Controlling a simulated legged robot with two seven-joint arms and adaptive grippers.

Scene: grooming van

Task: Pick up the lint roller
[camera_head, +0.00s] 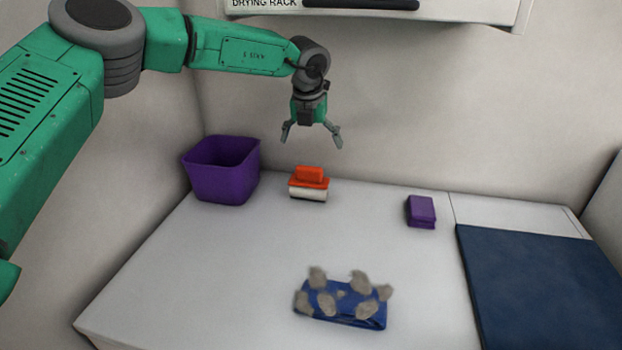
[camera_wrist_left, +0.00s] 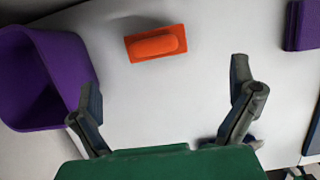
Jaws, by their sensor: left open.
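In the left wrist view the lint roller (camera_wrist_left: 155,44) shows from above as an orange block, beyond the two spread fingers of the left gripper (camera_wrist_left: 165,98). Its white roller part cannot be made out there. My right gripper is not in view.
A purple bin (camera_head: 222,182) stands at the back left. A purple block (camera_head: 421,211) lies to the right. A blue folded item with grey tufts (camera_head: 345,308) lies in front. A dark blue mat (camera_head: 540,285) covers the right. A drying rack (camera_head: 400,14) hangs above.

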